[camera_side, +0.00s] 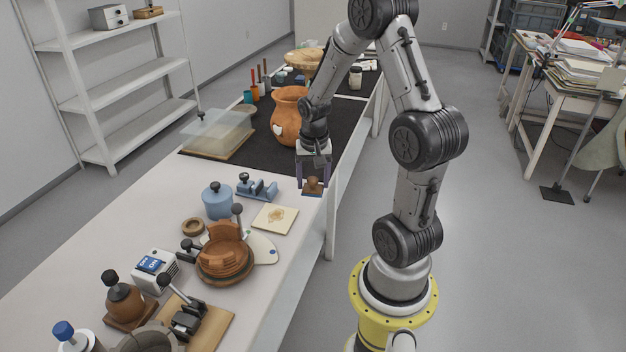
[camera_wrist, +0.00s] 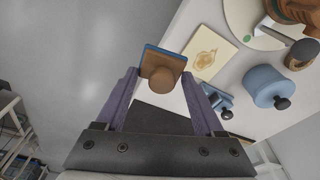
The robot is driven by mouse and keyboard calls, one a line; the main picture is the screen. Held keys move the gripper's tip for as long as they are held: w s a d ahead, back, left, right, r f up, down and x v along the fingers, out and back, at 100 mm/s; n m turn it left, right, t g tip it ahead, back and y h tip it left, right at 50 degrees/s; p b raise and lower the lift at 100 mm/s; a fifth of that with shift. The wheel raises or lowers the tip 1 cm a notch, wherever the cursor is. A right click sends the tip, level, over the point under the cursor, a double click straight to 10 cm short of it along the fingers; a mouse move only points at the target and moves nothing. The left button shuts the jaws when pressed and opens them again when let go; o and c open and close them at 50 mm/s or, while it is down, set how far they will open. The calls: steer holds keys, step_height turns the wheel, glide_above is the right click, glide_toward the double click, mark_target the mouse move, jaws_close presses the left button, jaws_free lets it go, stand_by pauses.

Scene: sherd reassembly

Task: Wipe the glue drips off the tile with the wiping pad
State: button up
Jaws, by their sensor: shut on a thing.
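The wiping pad (camera_side: 313,187) has a brown wooden block with a round knob and a blue underside; it also shows in the wrist view (camera_wrist: 161,72). My gripper (camera_side: 312,180) is shut on the pad and holds it near the table's right edge, apart from the tile. In the wrist view my gripper's purple fingers (camera_wrist: 160,80) stand on either side of it. The cream tile (camera_side: 289,214) lies flat on the white table, nearer the side camera than the pad. Tan glue drips (camera_side: 274,216) mark its middle; they also show in the wrist view (camera_wrist: 205,59).
A blue lidded jar (camera_side: 217,203) and a blue clamp-like fixture (camera_side: 258,189) stand beyond and left of the tile. A partly rebuilt brown pot (camera_side: 224,258) sits on a stand at left. A large terracotta vase (camera_side: 287,117) stands behind on the black mat (camera_side: 255,150).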

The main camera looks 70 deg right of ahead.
steer(key=shift+w+d+r, duration=0.1)
steer(key=shift+w, duration=0.05)
steer(key=w+d, duration=0.3)
steer(key=w, duration=0.2)
glide_above(281, 207)
step_height(281, 207, down, 5)
steer(key=shift+s+a+f, duration=0.1)
steer(key=shift+a+f, duration=0.1)
steer(key=shift+f, duration=1.55)
steer(key=shift+a+f, duration=0.15)
steer(key=shift+f, duration=1.6)
steer(key=shift+a+f, duration=0.25)
steer(key=shift+a, duration=3.55)
steer(key=shift+d, duration=3.85)
step_height(281, 207, up, 8)
